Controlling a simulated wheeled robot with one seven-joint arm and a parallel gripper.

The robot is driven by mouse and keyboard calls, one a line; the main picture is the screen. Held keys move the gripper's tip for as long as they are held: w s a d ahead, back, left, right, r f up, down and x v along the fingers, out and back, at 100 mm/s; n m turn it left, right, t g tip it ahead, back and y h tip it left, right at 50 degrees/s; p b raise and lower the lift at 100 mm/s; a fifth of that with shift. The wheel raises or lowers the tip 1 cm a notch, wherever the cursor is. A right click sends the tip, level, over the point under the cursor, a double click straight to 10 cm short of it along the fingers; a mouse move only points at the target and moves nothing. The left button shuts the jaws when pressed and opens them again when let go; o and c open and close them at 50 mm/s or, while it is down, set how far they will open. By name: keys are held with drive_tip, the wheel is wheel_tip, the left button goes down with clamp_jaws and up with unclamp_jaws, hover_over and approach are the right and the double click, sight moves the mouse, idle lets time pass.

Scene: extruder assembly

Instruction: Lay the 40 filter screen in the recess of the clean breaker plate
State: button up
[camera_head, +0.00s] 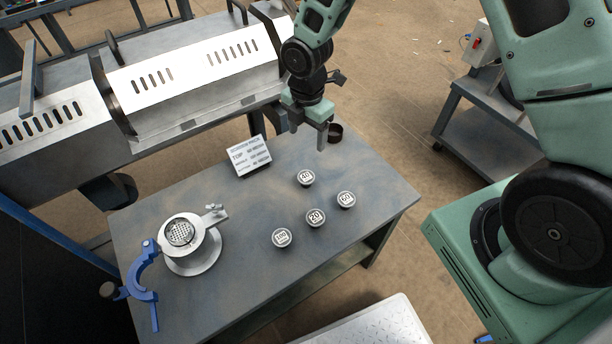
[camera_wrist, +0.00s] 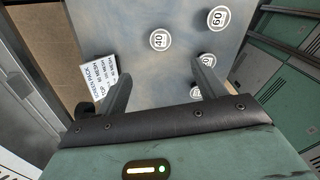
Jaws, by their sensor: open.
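The 40 filter screen (camera_head: 306,178) is a small round disc with a white label, lying flat on the grey table. In the wrist view its label (camera_wrist: 159,40) reads 40, ahead of the gap between my fingers. My gripper (camera_head: 309,133) is open and empty, above the table's back edge behind the screen. Both fingers also show apart in the wrist view (camera_wrist: 155,78). The perforated breaker plate (camera_head: 180,233) sits in a pale round holder (camera_head: 192,264) on the table's left side, far from my gripper. Its recess is too small to make out.
Three similar discs, the 60 (camera_head: 346,199), the 20 (camera_head: 315,217) and another (camera_head: 281,238), lie near the 40. A printed sign (camera_head: 250,156) stands at the back. A dark cup (camera_head: 336,133) is beside my gripper. A blue clamp (camera_head: 143,272) is left of the holder.

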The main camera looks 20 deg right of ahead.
hover_over(306, 177)
wheel_tip(306, 177, down, 10)
drive_tip(key=shift+d+r+p, duration=0.15)
drive_tip(key=shift+r+p, duration=0.05)
drive_tip(key=shift+p, duration=0.2)
wheel_tip(306, 177, down, 4)
drive_tip(key=shift+f+p, duration=0.2)
drive_tip(key=shift+p, duration=0.4)
drive_tip(key=shift+a+f, duration=0.2)
drive_tip(key=shift+f, duration=0.2)
drive_tip(key=shift+f, duration=0.25)
drive_tip(key=c, duration=1.1)
